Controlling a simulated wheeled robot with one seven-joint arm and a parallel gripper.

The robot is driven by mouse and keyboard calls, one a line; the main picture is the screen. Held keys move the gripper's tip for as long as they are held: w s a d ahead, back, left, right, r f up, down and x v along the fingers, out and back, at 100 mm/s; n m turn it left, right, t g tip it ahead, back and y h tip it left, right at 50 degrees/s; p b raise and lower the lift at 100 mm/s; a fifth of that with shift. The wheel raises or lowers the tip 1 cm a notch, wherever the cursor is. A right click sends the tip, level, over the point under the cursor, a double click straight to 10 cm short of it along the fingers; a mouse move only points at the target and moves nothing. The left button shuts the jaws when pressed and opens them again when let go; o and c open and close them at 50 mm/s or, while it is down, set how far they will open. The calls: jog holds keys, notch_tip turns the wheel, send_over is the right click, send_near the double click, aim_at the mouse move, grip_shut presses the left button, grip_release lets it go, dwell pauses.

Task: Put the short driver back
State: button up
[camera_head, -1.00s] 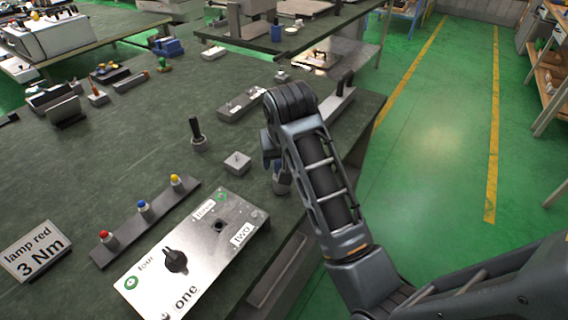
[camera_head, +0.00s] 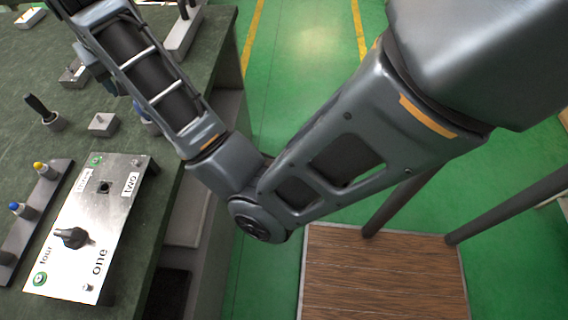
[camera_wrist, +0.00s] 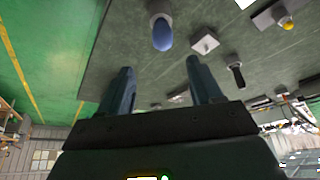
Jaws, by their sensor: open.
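A short blue handle (camera_wrist: 162,33) stands in a round grey holder (camera_wrist: 158,8) on the bench in the wrist view; it looks like the short driver. In the head view it is mostly hidden behind my arm. My gripper (camera_wrist: 161,75) is open, with nothing between its fingers. The blue handle lies beyond the fingertips, apart from them, in line with the gap. A black-handled tool (camera_head: 38,106) leans in another grey holder (camera_head: 54,123); it also shows in the wrist view (camera_wrist: 236,74). My gripper is largely hidden by my arm in the head view.
A small grey block (camera_head: 102,124) with a pin stands between the two holders. A metal panel (camera_head: 118,205) with a black knob lies near the bench edge. A strip with coloured buttons (camera_head: 40,205) is left of it.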

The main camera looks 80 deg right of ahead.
jog(key=s+f+n+t+h, duration=0.2)
jog(key=s+f+n+t, duration=0.15)
jog(key=s+f, duration=0.4)
jog(key=s+a+f+n+t+y, duration=0.1)
jog(key=s+a+f+n+t, duration=0.3)
jog(key=s+a, duration=0.3)
jog(key=s+a+r+t+y, duration=0.2)
jog(key=s+a+r, duration=0.2)
jog(key=s, duration=0.6)
jog(key=s+a+r+t+y, duration=0.2)
jog(key=s+a+r, duration=0.3)
jog(key=s+a, duration=0.3)
jog(key=shift+s+a+r+n, duration=0.25)
jog(key=shift+s+n, duration=0.2)
jog(key=shift+s, duration=0.6)
jog(key=shift+f+b, duration=0.65)
jog(key=shift+f, duration=0.05)
